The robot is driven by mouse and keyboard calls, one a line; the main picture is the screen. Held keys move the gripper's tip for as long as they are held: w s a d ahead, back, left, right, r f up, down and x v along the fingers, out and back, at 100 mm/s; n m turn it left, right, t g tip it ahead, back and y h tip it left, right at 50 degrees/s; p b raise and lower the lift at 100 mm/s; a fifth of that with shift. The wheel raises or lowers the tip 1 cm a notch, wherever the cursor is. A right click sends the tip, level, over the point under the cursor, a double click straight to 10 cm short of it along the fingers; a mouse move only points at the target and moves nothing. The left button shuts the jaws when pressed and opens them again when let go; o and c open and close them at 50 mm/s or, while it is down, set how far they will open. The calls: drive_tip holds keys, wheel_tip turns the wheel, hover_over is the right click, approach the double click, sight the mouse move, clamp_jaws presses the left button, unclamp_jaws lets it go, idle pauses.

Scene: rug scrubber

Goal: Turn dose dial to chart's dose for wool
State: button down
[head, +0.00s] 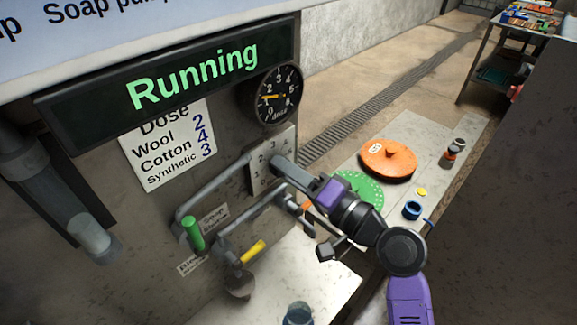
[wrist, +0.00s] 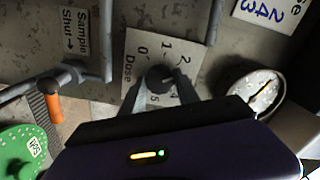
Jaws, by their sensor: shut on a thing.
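The dose dial (wrist: 157,74) is a dark round knob on a pale plate (wrist: 140,42) marked "Dose" with numbers around it; 0, 1 and 2 are readable in the wrist view. My gripper (wrist: 162,88) is shut on the knob, one finger on each side. In the head view my gripper (head: 279,166) reaches the plate (head: 262,178) on the wall, and hides most of the knob. I cannot tell which number the knob points to. The dose chart (head: 168,143), left of the plate, reads Wool 2, Cotton 4, Synthetic 3.
A black display (head: 190,77) reads "Running". A round gauge (head: 278,95) sits above the dial plate. Grey pipes with a green handle (head: 193,233) and a yellow handle (head: 253,251) run beside my arm. A bench (head: 440,140) at right holds orange and green discs.

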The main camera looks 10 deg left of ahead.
drive_tip(key=shift+d, duration=0.1)
idle(0.3)
drive_tip(key=c, duration=0.9)
unclamp_jaws()
drive_tip(key=b+v, duration=0.1)
drive_tip(key=v, duration=0.6)
drive_tip(key=shift+s+d, duration=0.25)
drive_tip(key=shift+d, duration=0.05)
drive_tip(key=v, duration=0.9)
drive_tip(key=shift+b, duration=0.45)
